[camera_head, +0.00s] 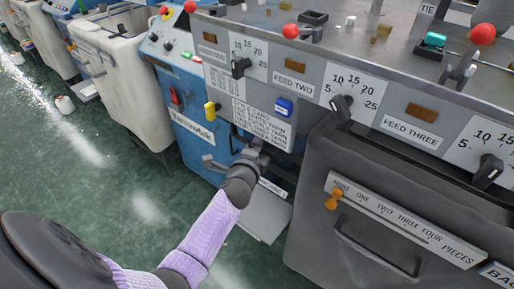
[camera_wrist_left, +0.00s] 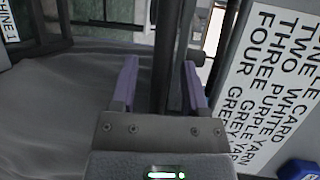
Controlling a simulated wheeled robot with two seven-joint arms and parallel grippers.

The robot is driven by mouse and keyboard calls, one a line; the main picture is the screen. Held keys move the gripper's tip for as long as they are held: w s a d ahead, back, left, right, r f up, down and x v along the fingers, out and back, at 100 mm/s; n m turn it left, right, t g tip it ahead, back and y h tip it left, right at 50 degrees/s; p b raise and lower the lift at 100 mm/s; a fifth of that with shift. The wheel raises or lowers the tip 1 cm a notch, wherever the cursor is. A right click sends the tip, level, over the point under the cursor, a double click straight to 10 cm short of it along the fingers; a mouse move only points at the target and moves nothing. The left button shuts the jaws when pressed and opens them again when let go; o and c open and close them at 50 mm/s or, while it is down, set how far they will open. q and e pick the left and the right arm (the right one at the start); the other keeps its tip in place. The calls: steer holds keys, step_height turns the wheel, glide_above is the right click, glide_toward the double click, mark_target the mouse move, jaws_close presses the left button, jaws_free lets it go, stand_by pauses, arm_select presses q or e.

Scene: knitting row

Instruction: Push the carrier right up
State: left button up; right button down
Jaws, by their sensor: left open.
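My left gripper (camera_head: 252,153) reaches in at the lower front of the machine, just below the printed yarn card (camera_head: 262,124). Its fingertips are hard to make out in the head view. In the left wrist view, my left gripper (camera_wrist_left: 160,78) has its two purple fingers apart. A dark upright bar (camera_wrist_left: 166,55) shows between and beyond the fingers; I cannot tell whether they touch it. I cannot tell for sure which part is the carrier. My right gripper is in neither view.
A blue panel (camera_head: 198,140), a yellow block (camera_head: 210,110) and a blue block (camera_head: 283,107) are near my left gripper. Green floor (camera_head: 120,160) lies open to the left.

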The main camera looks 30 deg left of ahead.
arm_select(q)
jaws_close()
stand_by(0.4)
stand_by(0.9)
